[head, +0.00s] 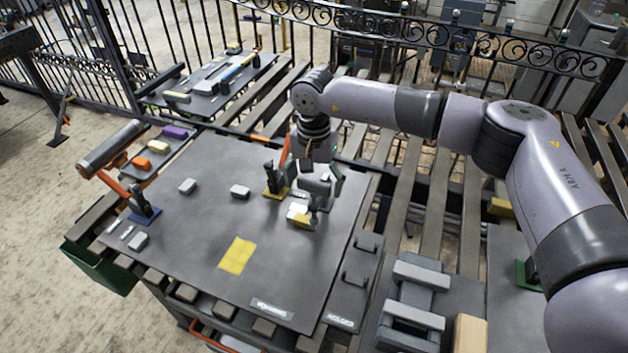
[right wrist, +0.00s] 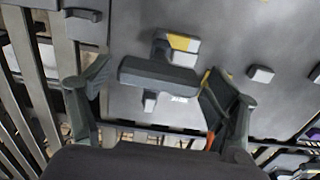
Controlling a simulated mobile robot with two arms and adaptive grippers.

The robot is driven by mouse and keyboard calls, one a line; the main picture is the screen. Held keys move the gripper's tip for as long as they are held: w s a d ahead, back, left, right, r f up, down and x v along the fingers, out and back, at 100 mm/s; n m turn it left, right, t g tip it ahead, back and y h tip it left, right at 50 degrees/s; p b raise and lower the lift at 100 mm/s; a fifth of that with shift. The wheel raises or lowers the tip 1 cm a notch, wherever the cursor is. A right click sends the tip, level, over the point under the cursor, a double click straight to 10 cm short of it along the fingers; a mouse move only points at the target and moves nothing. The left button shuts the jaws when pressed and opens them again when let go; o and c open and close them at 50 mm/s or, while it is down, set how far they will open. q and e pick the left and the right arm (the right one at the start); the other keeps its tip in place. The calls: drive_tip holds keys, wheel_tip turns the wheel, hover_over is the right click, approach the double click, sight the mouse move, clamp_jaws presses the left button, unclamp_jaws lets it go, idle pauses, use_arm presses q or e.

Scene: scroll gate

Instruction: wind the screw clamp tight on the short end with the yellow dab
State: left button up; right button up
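The short end with the yellow dab (head: 299,214) is a small pale block on the dark metal sheet, below my right gripper (head: 318,187). It also shows in the right wrist view (right wrist: 183,43). A dark grey screw clamp (right wrist: 158,75) stands at this end, its thick crossbar lying between my fingers. In the head view the clamp is partly hidden by the gripper. My right gripper (right wrist: 157,68) is open, with its fingers spread beyond the two ends of the bar and visible gaps at both. My left gripper is not in view.
An orange-handled clamp on a yellow base (head: 276,188) stands close beside my right gripper. A second one on a blue base (head: 143,216) is at the left edge. Small grey blocks and a yellow patch (head: 237,255) lie on the sheet; its front middle is mostly clear.

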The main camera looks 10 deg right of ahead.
drive_tip(key=c, duration=0.9)
drive_tip(key=shift+f+m+b, duration=0.15)
drive_tip(key=shift+m+b, duration=1.05)
drive_tip(key=shift+b, duration=0.2)
drive_tip(key=m+b, duration=0.3)
drive_tip(key=shift+m, duration=0.3)
drive_tip(key=m+b, duration=0.3)
drive_tip(key=m, duration=0.1)
drive_tip(key=shift+m, duration=0.3)
drive_tip(key=m+b, duration=0.2)
drive_tip(key=m, duration=0.2)
drive_tip(key=shift+m, duration=0.3)
drive_tip(key=m+b, duration=0.1)
drive_tip(key=m, duration=0.3)
drive_tip(key=shift+r+b, duration=0.2)
drive_tip(key=shift+b, duration=0.1)
drive_tip(key=m+b, duration=0.1)
drive_tip(key=m, duration=0.4)
drive_tip(key=shift+w, duration=0.1)
drive_tip(key=m+b, duration=0.1)
drive_tip(key=m, duration=0.4)
drive_tip(key=shift+r+b, duration=0.1)
drive_tip(key=shift+b, duration=0.2)
drive_tip(key=m, duration=0.4)
drive_tip(key=shift+r+b, duration=0.1)
drive_tip(key=shift+b, duration=0.3)
